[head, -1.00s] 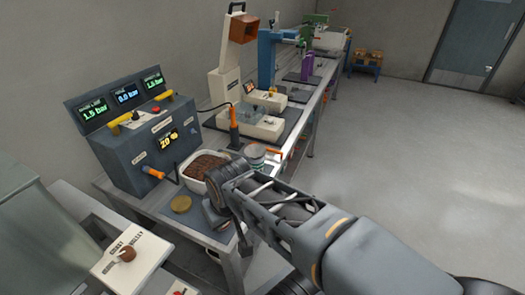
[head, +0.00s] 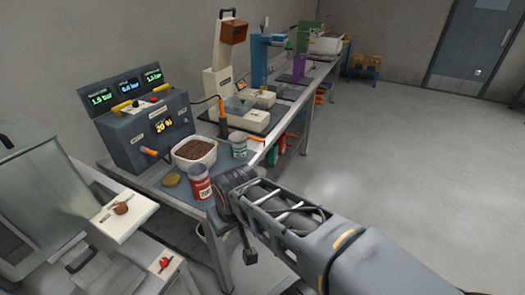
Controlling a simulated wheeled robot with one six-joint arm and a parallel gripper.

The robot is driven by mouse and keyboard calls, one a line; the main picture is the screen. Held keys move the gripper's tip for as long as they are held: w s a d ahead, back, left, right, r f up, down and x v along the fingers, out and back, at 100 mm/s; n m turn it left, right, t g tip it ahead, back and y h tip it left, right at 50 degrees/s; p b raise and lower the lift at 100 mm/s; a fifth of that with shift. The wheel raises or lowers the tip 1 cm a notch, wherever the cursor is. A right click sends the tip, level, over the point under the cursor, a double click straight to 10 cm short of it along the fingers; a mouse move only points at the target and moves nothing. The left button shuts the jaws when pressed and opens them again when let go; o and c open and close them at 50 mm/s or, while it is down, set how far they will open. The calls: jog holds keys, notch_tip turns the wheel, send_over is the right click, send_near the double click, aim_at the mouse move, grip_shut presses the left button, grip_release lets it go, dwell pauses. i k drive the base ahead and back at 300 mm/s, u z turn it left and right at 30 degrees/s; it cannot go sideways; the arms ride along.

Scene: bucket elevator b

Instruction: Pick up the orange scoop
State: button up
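An orange handle (head: 149,152) sticks out at the front of the dark control box, just left of a white tub (head: 210,161) of brown granules. It may be the scoop's handle; I cannot make out a scoop bowl. My gripper (head: 235,230) is at the right front edge of the bench, to the right of the tub and apart from the handle. It is seen from behind, with two dark finger parts spread apart and nothing visible between them. Its far side is hidden.
A red-and-white can (head: 199,183) stands close left of my gripper. A grey-green can (head: 238,145) and a yellowish round lid (head: 171,180) are near the tub. Open floor lies to the right.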

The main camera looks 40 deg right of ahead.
aim_at(264, 142)
jog(key=u, duration=0.1)
jog(key=k, duration=0.5)
jog(key=z, duration=1.4)
jog(key=i, duration=1.4)
jog(key=u, duration=0.85)
jog(key=i, duration=0.5)
jog(key=u, duration=0.55)
